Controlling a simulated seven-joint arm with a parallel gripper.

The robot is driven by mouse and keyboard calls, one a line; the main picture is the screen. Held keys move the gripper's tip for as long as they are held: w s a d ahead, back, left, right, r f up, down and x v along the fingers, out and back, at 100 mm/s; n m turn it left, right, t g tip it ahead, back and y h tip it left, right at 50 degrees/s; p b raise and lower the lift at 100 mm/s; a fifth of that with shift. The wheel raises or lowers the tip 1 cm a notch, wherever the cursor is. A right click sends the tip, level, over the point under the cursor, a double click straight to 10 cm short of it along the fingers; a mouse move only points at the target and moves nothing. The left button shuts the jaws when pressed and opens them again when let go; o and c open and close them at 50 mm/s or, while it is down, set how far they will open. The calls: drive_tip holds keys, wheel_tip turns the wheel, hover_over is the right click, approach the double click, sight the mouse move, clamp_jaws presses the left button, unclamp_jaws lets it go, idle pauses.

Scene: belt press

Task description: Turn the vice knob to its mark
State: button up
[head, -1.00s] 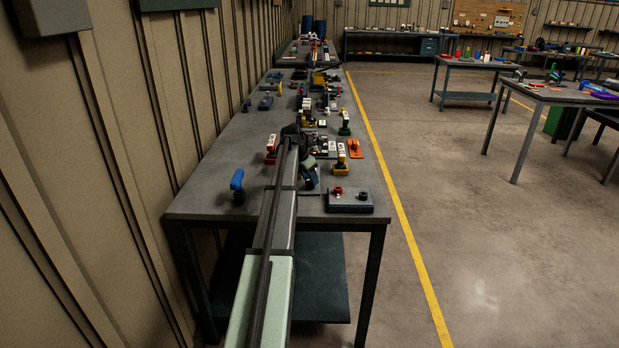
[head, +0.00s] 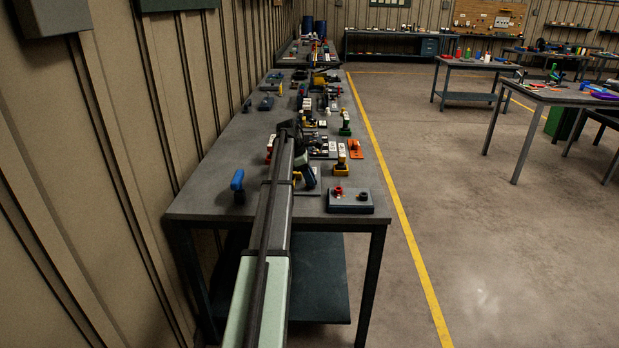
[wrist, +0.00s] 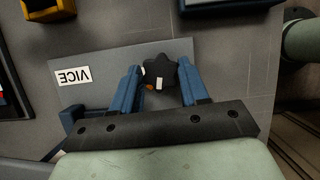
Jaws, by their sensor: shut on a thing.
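The vice knob (wrist: 163,72) is dark and lobed, and sits on a grey plate (wrist: 110,62) in the wrist view. A white stripe shows on the knob's near side, with another pale mark and a small orange spot close by. Which of these is the target mark I cannot tell. My gripper (wrist: 160,66) has its two blue fingers on either side of the knob, shut on it. In the head view my arm hides the knob.
In the head view a blue handle (head: 237,181) stands on the bench left of my arm. A plate with a red knob (head: 338,191) is at the near right corner. Several small fixtures crowd the bench beyond. The bench's left part is mostly clear.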

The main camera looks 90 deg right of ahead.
drive_tip(key=shift+m+y, duration=0.3)
drive_tip(key=shift+m, duration=0.3)
drive_tip(key=o, duration=1.1)
drive_tip(key=shift+c, duration=0.2)
drive_tip(key=v, duration=1.3)
drive_tip(key=shift+r, duration=0.4)
drive_tip(key=shift+w, duration=0.1)
